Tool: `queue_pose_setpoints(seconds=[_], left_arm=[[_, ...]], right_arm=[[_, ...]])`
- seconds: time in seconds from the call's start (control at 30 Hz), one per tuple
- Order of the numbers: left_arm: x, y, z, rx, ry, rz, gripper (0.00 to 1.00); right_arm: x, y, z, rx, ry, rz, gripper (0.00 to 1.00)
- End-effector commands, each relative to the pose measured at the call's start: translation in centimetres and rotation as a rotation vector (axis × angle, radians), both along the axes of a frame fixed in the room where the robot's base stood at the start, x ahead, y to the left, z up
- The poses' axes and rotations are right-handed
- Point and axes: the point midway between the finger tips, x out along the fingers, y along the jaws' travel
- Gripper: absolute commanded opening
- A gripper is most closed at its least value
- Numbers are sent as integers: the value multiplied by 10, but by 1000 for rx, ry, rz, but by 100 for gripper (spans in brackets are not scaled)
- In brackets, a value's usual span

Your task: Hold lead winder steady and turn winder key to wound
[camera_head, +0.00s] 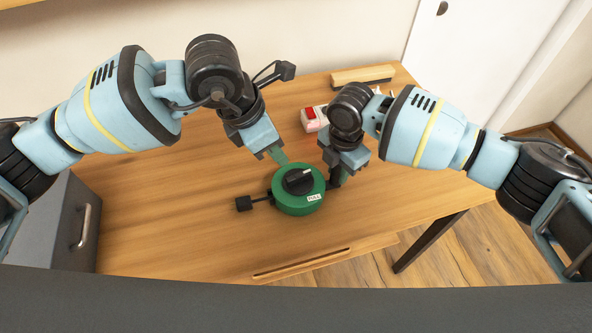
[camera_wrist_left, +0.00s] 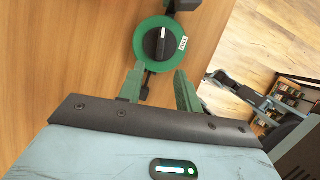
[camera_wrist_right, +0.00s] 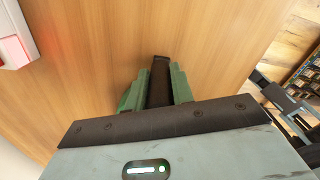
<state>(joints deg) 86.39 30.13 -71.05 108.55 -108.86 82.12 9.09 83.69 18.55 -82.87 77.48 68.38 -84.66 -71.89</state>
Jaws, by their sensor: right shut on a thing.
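The lead winder (camera_head: 297,205) is a round green body on the desk; it also shows in the left wrist view (camera_wrist_left: 142,37). Its black key (camera_head: 299,181) has a pale stripe and sits on top; a small white label reads "FULL". A black arm with a block (camera_head: 243,203) sticks out to the left. My left gripper (camera_head: 276,154) is open and empty, above and behind the winder. My right gripper (camera_head: 341,174) is shut on a dark bar (camera_wrist_right: 159,85) right of the winder.
A white and red object (camera_head: 313,119) lies behind the grippers. A long tan and dark piece (camera_head: 361,76) lies at the desk's back edge. A grey drawer cabinet (camera_head: 62,231) stands at left. The desk (camera_head: 180,215) is clear left of and in front of the winder.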

Motion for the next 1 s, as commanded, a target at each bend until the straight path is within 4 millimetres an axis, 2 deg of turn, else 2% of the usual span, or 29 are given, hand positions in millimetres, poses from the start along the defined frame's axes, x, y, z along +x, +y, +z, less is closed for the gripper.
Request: queue_pose_setpoints(seconds=[0.3, 0.47, 1.0], left_arm=[[-5, 0, 2, -26, 1, 61, 35], [-3, -2, -6, -25, 4, 59, 35], [13, -32, -88, -26, 4, 59, 35]], right_arm=[[0, 0, 0, 1, 1, 1, 0], [0, 0, 0, 1, 1, 1, 0], [0, 0, 0, 1, 1, 1, 0]])
